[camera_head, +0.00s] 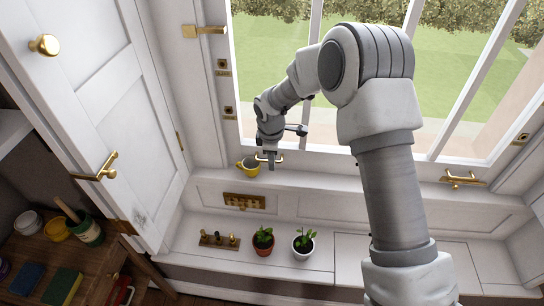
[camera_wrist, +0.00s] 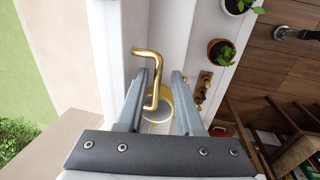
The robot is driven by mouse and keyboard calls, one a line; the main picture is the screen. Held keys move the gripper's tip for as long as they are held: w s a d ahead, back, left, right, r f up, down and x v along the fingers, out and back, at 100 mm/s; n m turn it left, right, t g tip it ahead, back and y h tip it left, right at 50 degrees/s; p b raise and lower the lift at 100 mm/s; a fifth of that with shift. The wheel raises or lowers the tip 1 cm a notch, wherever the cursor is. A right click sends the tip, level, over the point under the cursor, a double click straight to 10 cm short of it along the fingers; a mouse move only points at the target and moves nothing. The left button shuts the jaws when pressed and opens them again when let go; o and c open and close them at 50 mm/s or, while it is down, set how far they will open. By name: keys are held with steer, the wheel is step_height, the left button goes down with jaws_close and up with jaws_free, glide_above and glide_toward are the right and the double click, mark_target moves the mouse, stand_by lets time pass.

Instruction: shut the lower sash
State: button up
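The lower sash (camera_head: 380,160) is the white-framed window in front of the lawn; I cannot tell how wide any gap under it is. A brass handle (camera_head: 462,178) sits at the right of its bottom rail. Another brass handle (camera_wrist: 149,54) is at the left, by my gripper. My gripper (camera_head: 270,162) is at that left handle; in the wrist view my gripper (camera_wrist: 161,78) is open, with the bent brass bar between its fingers. I cannot tell whether they touch it.
A white cabinet door (camera_head: 95,75) stands at left.

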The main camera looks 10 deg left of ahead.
steer(key=shift+w+r, duration=0.1)
steer(key=shift+r, duration=0.2)
steer(key=s+r, duration=0.1)
steer(key=r, duration=0.4)
steer(key=s+r+p, duration=0.1)
steer(key=r, duration=0.5)
steer(key=s+r, duration=0.1)
steer(key=r, duration=0.5)
steer(key=shift+s+d, duration=0.1)
steer(key=s+d+r+m+t+p, duration=0.1)
steer(key=s+d+r+m, duration=0.5)
steer(key=s+d+r, duration=0.3)
steer(key=s+d+r+m+t+p, duration=0.1)
steer(key=s+d+r+m+t, duration=0.1)
steer(key=s+d+r+m, duration=0.75)
steer(key=s+d+f+m, duration=0.1)
steer(key=s+d, duration=0.1)
steer(key=s+d+f+m, duration=0.1)
steer(key=s+d+f, duration=0.1)
steer(key=s, duration=0.1)
steer(key=s+d+f+m, duration=0.1)
steer(key=s+d, duration=0.1)
steer(key=shift+s+d+f+t, duration=0.25)
steer(key=shift+s+d+t, duration=0.05)
steer(key=shift+s, duration=0.05)
